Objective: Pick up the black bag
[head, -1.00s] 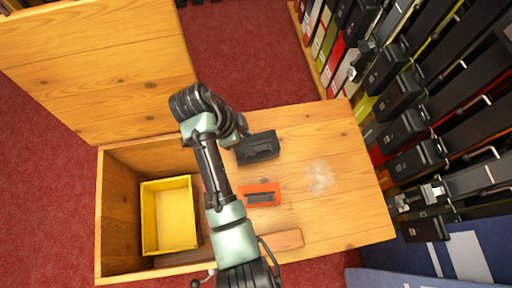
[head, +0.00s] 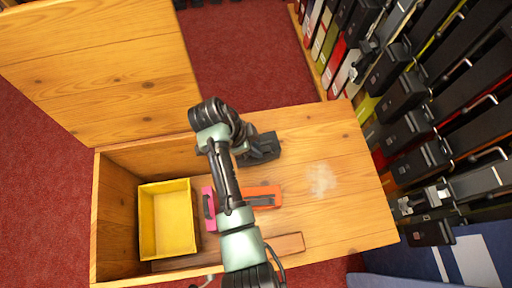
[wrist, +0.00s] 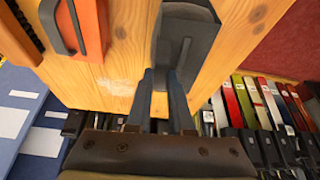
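The black bag (head: 264,148) looks like a dark grey, flat-sided shape with a raised strap or handle. It lies on the wooden bench top, partly hidden by my arm in the head view. In the wrist view it (wrist: 188,32) lies just ahead of my fingertips. My gripper (wrist: 161,76) has its two fingers apart, with nothing between them. The tips reach close to the bag's near end; I cannot tell whether they touch it. In the head view the fingers are hidden behind my arm's bend.
An orange item (head: 264,191) and a pink item (head: 208,203) lie nearby on the bench (head: 350,205). A wooden block (head: 287,244) lies at the front. A yellow bin (head: 167,222) sits in the left well. Racked binders (head: 405,95) stand at right. The bench's right part is clear.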

